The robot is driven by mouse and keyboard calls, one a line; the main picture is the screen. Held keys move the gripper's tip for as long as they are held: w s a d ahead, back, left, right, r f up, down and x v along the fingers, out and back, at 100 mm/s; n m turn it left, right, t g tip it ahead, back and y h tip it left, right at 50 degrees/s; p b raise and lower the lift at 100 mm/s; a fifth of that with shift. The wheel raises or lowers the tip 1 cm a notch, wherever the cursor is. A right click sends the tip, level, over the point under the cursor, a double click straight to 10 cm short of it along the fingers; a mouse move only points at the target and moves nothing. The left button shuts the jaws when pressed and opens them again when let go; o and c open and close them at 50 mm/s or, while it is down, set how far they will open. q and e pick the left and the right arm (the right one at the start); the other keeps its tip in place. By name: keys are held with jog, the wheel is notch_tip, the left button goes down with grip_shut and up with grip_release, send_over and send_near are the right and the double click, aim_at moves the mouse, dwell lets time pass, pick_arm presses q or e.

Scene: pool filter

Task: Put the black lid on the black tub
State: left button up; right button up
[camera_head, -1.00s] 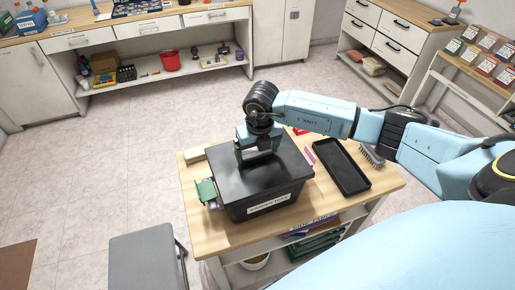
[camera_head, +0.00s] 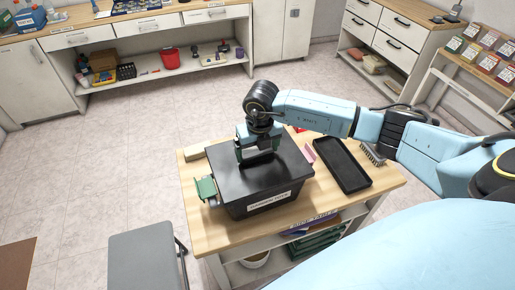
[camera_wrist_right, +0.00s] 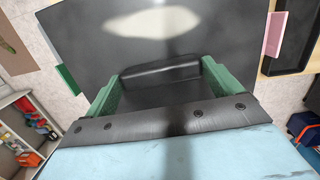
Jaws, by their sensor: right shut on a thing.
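The black tub (camera_head: 268,203) with a white label stands on the wooden-topped table. The black lid (camera_head: 283,170) lies over the tub's top and looks level; I cannot tell whether it is fully seated. My right gripper (camera_head: 257,156) points down at the lid's middle. In the right wrist view its green fingers (camera_wrist_right: 165,90) are shut on the lid's raised black handle (camera_wrist_right: 160,77). The lid's flat top fills much of that view and hides the tub's inside. My left gripper is not in view.
A black tray (camera_head: 341,165) and a grey brush (camera_head: 373,154) lie right of the tub. A pink block (camera_head: 309,150) sits between tray and tub. A green item (camera_head: 206,188) is at the tub's left side. A grey stool (camera_head: 146,262) stands front left.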

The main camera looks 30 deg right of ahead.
aim_at(260, 163)
jog(key=shift+f+b, duration=0.3)
jog(key=shift+f, duration=0.1)
dwell(0.3)
jog(key=o, duration=0.9)
notch_tip(260, 163, up, 13)
jog(key=s+b, duration=0.1)
jog(key=shift+s+a+r, duration=0.15)
jog(key=shift+s, duration=0.15)
